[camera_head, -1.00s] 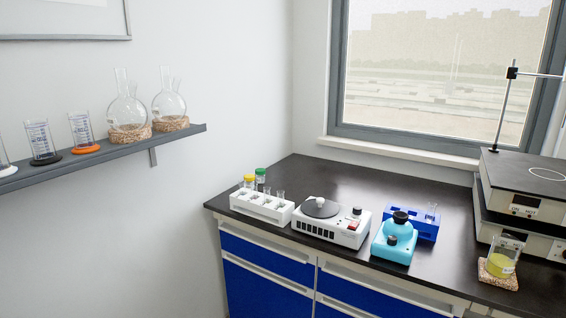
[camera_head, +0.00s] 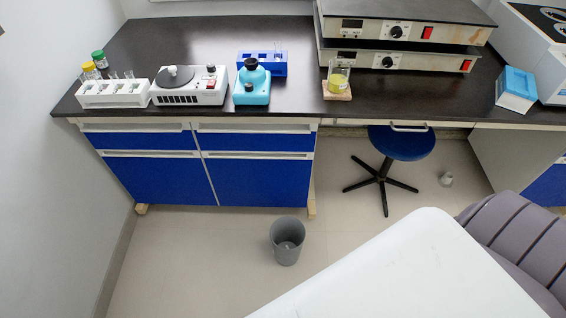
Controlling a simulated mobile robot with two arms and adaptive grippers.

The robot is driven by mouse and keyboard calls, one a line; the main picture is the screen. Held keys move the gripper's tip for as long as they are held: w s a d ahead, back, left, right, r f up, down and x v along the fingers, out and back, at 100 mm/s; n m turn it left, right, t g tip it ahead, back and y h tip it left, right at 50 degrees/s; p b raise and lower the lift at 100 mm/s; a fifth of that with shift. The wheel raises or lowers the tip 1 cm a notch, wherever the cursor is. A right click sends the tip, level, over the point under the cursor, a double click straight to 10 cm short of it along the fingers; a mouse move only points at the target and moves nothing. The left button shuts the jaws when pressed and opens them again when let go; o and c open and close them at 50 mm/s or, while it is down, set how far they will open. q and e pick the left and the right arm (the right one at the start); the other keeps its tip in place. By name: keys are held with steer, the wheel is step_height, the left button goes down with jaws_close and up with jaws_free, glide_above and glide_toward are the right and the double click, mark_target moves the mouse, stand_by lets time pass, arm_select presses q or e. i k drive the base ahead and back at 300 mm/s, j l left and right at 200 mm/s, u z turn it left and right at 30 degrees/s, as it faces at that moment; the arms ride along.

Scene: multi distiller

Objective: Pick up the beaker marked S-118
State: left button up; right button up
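A glass beaker with yellow liquid (camera_head: 339,78) stands upright on a small tan pad (camera_head: 337,96) near the bench's front edge, before the stacked grey devices. Any marking on it is too small to read, so I cannot tell whether it is S-118. No other beaker can be made out for certain. Neither of my grippers is in view.
The dark benchtop (camera_head: 190,45) carries a white vial rack (camera_head: 113,96), a white stirrer (camera_head: 188,94), a blue-turquoise bottle (camera_head: 251,87) and a blue rack (camera_head: 277,65). A grey bin (camera_head: 287,240) and blue stool (camera_head: 402,141) stand on the floor. A white surface (camera_head: 420,275) fills the lower right.

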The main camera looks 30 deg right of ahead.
mark_target(339, 76)
steer(key=z, duration=1.35)
